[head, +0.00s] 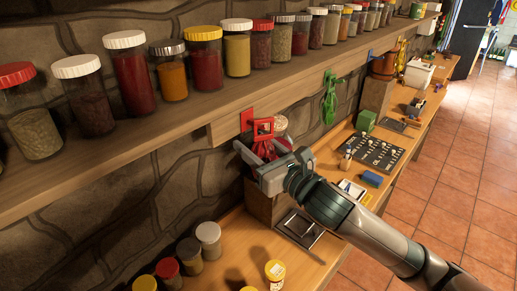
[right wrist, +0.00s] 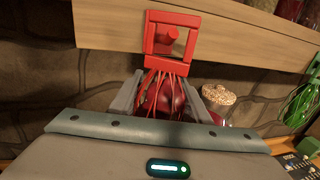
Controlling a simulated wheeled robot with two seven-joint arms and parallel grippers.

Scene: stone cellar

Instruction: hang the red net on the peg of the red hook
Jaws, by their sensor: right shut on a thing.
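The red hook (head: 246,118) is fixed to the front of the wooden shelf board. The red net (head: 264,148) has a square red frame (head: 263,127) on top and dark red round things inside. My right gripper (head: 262,160) is shut on the net and holds it upright in front of the hook. In the right wrist view, the net (right wrist: 165,88) hangs between the grey fingers, and the peg (right wrist: 172,38) shows within the frame's opening. I cannot tell whether the peg passes through the frame. The hook's plate is mostly hidden there. My left gripper is out of view.
A shelf (head: 130,160) with several spice jars runs above. A green net (head: 330,97) hangs farther along. A jar with a pale lid (right wrist: 218,95) is close beside the net. The workbench (head: 235,245) below carries jars, a dark board (head: 372,152) and small items.

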